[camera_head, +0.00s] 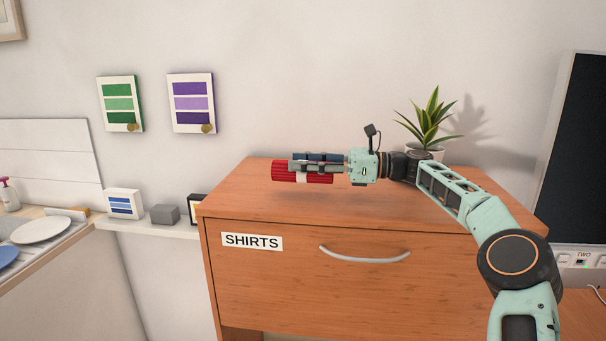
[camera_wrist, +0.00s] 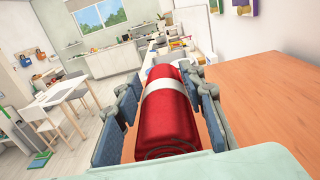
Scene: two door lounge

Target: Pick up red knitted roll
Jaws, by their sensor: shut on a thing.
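The red knitted roll (camera_head: 283,172) has a white band around its middle. It lies sideways between the fingers of my gripper (camera_head: 318,167), above the top of the wooden dresser. In the wrist view the roll (camera_wrist: 168,122) fills the space between the blue finger pads of my gripper (camera_wrist: 164,106), and they are shut on it. In the head view the fingers hide part of the roll. I cannot tell for certain whether its underside touches the dresser top.
The wooden dresser (camera_head: 270,205) has a drawer labelled SHIRTS with a curved handle (camera_head: 364,256). A potted plant (camera_head: 428,125) stands at its back right, close to my wrist. A dark screen (camera_head: 585,150) is at the far right. The dresser's left top is clear.

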